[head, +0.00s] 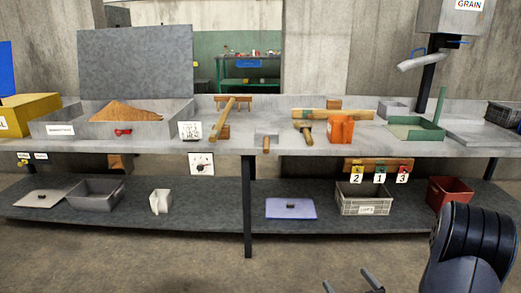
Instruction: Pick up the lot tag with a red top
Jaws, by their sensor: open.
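The lot tag with a red top (402,177) hangs at the right end of a wooden rail under the bench top and shows a 3. To its left on the same rail are a tag with a green top (380,175), showing a 1, and a tag with a yellow top (357,177), showing a 2. My gripper (350,285) is at the bottom edge, partly cut off. Its two fingers stand apart with nothing seen between them. It is in front of the bench, lower in the picture and left of the red-topped tag.
A grey crate (350,206) and a red bin (436,193) stand on the lower shelf (225,200) below the tags. An orange container (341,129) and a green tray (416,133) are on the bench top (300,150). The floor (150,255) in front looks clear.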

